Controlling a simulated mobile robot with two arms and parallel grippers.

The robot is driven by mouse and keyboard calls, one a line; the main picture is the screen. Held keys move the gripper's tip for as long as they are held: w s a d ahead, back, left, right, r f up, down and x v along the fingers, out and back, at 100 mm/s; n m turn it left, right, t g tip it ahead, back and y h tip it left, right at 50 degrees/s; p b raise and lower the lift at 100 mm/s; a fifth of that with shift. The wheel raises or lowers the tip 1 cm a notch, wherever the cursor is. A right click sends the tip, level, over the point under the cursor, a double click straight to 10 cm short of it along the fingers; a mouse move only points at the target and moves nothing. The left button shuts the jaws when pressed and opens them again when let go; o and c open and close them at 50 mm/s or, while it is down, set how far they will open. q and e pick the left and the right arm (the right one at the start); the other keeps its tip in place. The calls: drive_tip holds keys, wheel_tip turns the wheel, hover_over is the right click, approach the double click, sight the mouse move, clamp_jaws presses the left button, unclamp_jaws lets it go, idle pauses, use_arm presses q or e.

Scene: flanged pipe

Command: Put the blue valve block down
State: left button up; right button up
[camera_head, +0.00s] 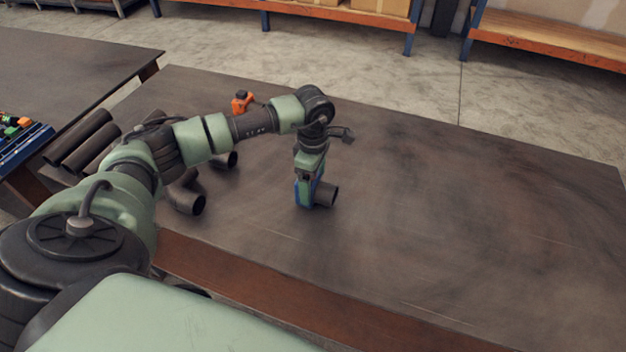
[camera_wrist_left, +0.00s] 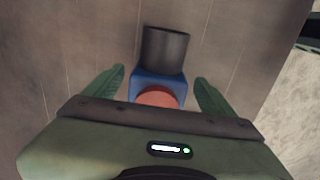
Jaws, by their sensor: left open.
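The blue valve block (camera_head: 304,196) is upright on the dark table (camera_head: 450,230), with a dark pipe stub (camera_head: 327,194) sticking out to its right. My left gripper (camera_head: 309,178) points down over the block, hiding much of it. In the left wrist view the blue block (camera_wrist_left: 146,83) shows a round orange-red top (camera_wrist_left: 158,97) and the dark pipe stub (camera_wrist_left: 165,50). The green fingers of my left gripper (camera_wrist_left: 160,92) stand open on either side of the block, with gaps visible. My right gripper is not in view.
Several dark pipes (camera_head: 82,138) lie at the table's left, some behind my left arm. A small orange object (camera_head: 241,101) stands at the back. A blue tray (camera_head: 24,146) with colourful parts is at far left. The table's right side is clear.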

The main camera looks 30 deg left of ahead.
use_arm(q)
drive_tip(key=shift+r, duration=0.1)
drive_tip(key=shift+w+r, duration=0.1)
drive_tip(key=shift+r, duration=0.1)
wheel_tip(320, 180, up, 10)
drive_tip(key=b, duration=0.3)
drive_tip(key=shift+r+b, duration=0.25)
drive_tip(key=shift+b, duration=0.15)
drive_tip(key=shift+r, duration=0.5)
